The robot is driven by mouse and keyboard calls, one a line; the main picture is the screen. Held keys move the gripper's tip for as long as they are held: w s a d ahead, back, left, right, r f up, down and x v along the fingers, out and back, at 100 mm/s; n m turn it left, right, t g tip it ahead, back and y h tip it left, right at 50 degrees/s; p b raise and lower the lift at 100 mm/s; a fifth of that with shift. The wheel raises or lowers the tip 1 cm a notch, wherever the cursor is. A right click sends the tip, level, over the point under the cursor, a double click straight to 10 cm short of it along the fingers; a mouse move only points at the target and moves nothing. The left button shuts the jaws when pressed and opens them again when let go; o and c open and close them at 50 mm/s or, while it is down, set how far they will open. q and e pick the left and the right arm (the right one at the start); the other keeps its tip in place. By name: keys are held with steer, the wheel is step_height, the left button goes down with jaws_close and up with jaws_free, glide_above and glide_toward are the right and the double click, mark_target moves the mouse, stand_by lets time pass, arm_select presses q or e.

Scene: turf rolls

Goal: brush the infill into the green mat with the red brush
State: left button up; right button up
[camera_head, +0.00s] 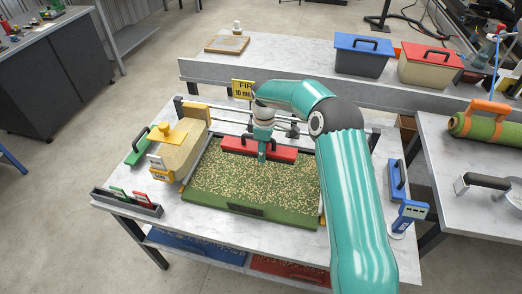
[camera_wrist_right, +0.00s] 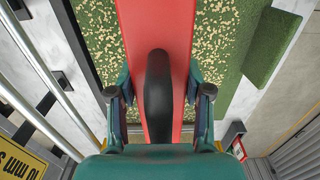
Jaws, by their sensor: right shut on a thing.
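The green mat (camera_head: 285,216) lies on the near table, and pale infill granules (camera_head: 240,187) are scattered over its top. The red brush (camera_head: 286,153) lies across the mat's far part, its long side running left to right. My right gripper (camera_head: 262,150) reaches down onto the brush from above. In the right wrist view, the gripper's fingers (camera_wrist_right: 158,82) are on both sides of the brush's black handle (camera_wrist_right: 158,115), shut on it. Granules (camera_wrist_right: 221,40) show on both sides of the red brush body (camera_wrist_right: 154,20). The bristles are hidden. My left gripper is out of view.
A blue brush (camera_head: 397,180) and a blue gauge (camera_head: 411,210) are at the right. A yellow sign (camera_head: 242,89) stands behind. My right arm covers the mat's right side.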

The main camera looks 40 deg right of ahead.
mark_target(237, 185)
steer(key=shift+f+b, duration=2.05)
steer(key=shift+f, duration=1.3)
steer(key=shift+w+a+b, duration=0.15)
steer(key=shift+a+b, duration=0.1)
steer(key=shift+a, duration=1.1)
steer(key=shift+w+a+b, duration=0.15)
steer(key=shift+a+b, duration=0.1)
steer(key=shift+a, duration=1.1)
steer(key=shift+w+a+b, duration=0.15)
steer(key=shift+a, duration=1.25)
steer(key=shift+w+a+b, duration=0.15)
steer(key=shift+a, duration=1.2)
steer(key=shift+f+b, duration=1)
steer(key=shift+f, duration=0.4)
steer(key=shift+s, duration=0.1)
